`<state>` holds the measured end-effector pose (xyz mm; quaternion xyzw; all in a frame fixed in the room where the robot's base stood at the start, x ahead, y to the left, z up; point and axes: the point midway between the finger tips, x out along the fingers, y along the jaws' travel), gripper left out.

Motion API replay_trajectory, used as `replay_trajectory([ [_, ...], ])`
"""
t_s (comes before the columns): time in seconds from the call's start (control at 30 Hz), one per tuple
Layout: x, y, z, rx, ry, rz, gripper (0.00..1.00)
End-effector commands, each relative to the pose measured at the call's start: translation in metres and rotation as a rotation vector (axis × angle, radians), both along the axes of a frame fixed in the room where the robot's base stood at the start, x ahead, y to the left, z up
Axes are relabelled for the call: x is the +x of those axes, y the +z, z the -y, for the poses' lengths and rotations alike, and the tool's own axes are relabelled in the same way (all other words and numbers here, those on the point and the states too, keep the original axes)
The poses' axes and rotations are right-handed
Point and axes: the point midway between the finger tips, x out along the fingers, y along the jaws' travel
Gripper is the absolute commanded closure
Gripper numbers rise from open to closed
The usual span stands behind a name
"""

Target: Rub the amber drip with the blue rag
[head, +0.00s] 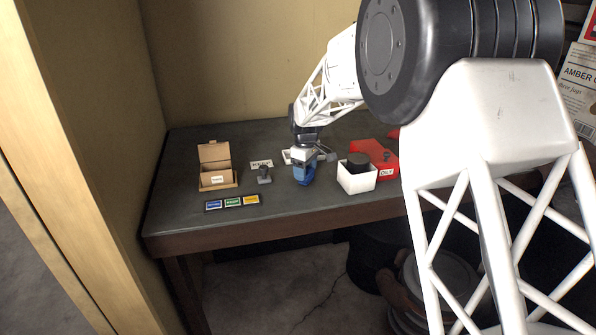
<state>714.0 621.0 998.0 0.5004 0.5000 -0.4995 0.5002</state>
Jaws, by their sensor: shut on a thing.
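My gripper (304,157) is over the middle of the dark table, small in the head view. It is shut on the blue rag (304,175), which hangs below the fingers close to the tabletop. I cannot tell whether the rag touches the table. No amber drip can be made out; the rag, gripper or arm may hide it.
An open cardboard box (217,180) stands at the left of the table (180,213). Blue, green and yellow cards (232,202) lie near the front edge. A small grey object (264,176) is left of the rag. A white box (356,182) and red box (388,163) stand right.

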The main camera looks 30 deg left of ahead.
Motion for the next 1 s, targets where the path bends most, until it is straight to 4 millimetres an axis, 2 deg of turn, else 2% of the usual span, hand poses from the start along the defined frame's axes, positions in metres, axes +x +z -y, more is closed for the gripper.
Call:
replay_trajectory([
  [0.03,0.003,-0.004,0.004,-0.002,-0.001,-0.002,0.62],
  [0.07,0.006,0.001,0.006,0.000,-0.001,0.000,0.62],
  [0.2,0.011,-0.005,0.012,-0.002,0.000,-0.003,0.62],
  [0.23,0.013,0.001,0.013,-0.001,0.000,-0.001,0.62],
  [0.37,0.018,-0.004,0.018,-0.002,0.000,-0.003,0.62],
  [0.4,0.020,0.001,0.020,-0.001,0.000,-0.001,0.62],
  [0.53,0.024,-0.002,0.025,-0.001,0.000,-0.001,0.62],
  [1.0,0.002,0.000,0.002,0.000,0.002,0.000,0.62],
])
